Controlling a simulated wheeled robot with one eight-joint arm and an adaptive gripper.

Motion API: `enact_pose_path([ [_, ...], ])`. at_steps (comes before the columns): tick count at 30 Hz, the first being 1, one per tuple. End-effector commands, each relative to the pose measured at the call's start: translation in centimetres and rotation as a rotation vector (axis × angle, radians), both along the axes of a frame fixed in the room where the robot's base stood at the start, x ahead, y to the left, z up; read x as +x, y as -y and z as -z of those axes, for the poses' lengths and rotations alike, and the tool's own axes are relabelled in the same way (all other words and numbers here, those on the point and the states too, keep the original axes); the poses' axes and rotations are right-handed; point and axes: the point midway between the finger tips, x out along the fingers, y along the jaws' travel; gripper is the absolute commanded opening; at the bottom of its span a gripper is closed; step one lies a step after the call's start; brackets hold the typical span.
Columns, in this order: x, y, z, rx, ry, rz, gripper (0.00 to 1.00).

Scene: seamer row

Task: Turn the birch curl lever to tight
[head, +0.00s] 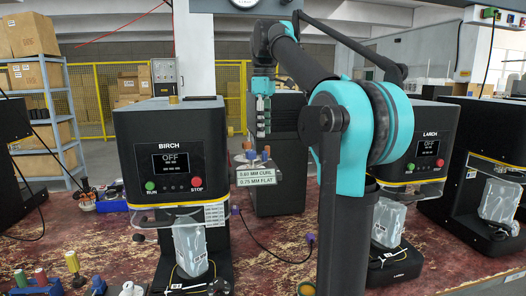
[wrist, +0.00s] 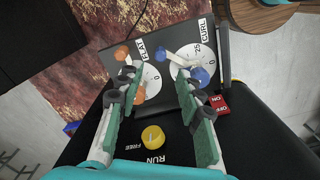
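The birch machine (head: 185,130) is a black box at left in the head view, its screen reading OFF. In the wrist view, a dark panel (wrist: 122,66) carries two white dials marked FLAT and CURL. The CURL dial (wrist: 207,59) has a pale lever with blue ends (wrist: 200,76). The FLAT dial (wrist: 152,82) has orange knobs (wrist: 120,53). No "tight" mark is readable. My gripper (wrist: 155,82) is open and empty, its green-padded fingers apart above the panel, partly covering the dials. It hangs right of the birch machine in the head view (head: 263,130).
A card with curl and flat figures (head: 257,177) stands under my gripper in the head view. The wrist view shows a yellow knob (wrist: 153,137) by RUN and FREE and a red switch (wrist: 218,104). The larch machine (head: 412,150) stands at right.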

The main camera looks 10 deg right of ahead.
Motion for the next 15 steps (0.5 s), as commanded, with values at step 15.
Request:
enact_pose_path([
  [15, 0.0, 0.0, 7.5, 0.000, 0.000, 0.000, 0.36],
])
